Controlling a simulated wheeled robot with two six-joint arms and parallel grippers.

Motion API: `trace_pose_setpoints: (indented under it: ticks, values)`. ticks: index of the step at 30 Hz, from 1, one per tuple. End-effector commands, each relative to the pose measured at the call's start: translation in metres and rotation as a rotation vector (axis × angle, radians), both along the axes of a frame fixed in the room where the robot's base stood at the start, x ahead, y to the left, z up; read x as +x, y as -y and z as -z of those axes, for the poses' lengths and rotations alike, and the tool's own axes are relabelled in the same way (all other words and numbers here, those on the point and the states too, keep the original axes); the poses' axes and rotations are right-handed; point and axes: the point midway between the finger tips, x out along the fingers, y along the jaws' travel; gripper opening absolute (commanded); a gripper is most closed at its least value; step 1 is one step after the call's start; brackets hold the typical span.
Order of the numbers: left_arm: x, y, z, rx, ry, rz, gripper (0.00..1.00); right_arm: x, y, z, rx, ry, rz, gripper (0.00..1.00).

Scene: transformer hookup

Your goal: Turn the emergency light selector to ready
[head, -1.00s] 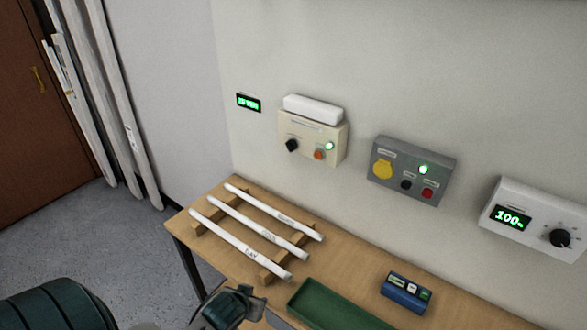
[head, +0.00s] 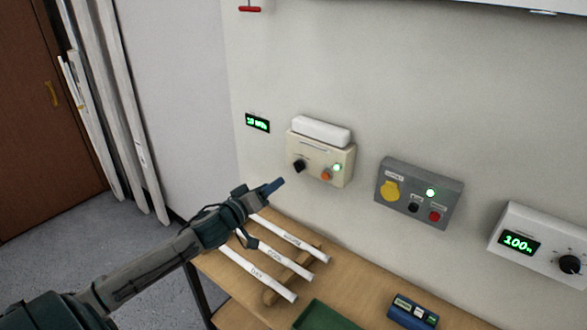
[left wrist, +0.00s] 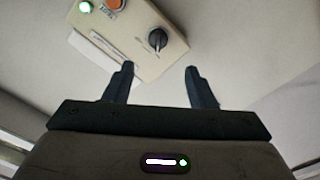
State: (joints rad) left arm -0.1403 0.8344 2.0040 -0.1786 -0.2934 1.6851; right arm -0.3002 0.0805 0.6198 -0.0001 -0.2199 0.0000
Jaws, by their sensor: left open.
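The emergency light unit (head: 320,157) is a cream box on the wall with a white lamp on top. Its black selector knob (head: 299,166) is at the lower left of its face, with an orange button and a lit green lamp to the right. The knob also shows in the left wrist view (left wrist: 157,40), beyond and between the fingertips. My left gripper (head: 272,188) is open and empty, below and left of the box, apart from the knob; its two fingers show in the left wrist view (left wrist: 160,72). My right gripper is not in view.
A small green display (head: 257,123) is left of the box. A grey panel (head: 419,192) and a white dial box (head: 540,245) are to the right. Labelled white tubes (head: 258,274) lie on a rack on the wooden table, below my left arm. A green tray (head: 325,317) and blue device (head: 413,311) are nearby.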

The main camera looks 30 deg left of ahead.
Motion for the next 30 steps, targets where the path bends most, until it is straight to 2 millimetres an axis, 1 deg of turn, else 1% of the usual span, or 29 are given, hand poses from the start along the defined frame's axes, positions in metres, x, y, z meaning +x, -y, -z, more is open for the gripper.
trace_pose_setpoints:
  ticks: [2,8,14,22,30]
  values:
    - [0.002,-0.001,-0.003,-0.010,0.006,0.007,0.51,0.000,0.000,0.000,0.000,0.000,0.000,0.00]
    - [0.012,-0.001,-0.003,-0.015,0.007,0.003,0.51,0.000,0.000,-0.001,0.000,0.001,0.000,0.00]
    - [0.028,0.002,-0.004,-0.016,0.008,0.005,0.51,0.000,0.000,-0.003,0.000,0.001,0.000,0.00]
    - [0.056,0.004,-0.004,-0.016,0.009,0.006,0.51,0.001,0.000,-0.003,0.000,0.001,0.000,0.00]
    - [0.090,0.006,-0.004,-0.015,0.006,0.004,0.51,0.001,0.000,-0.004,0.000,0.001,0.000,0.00]
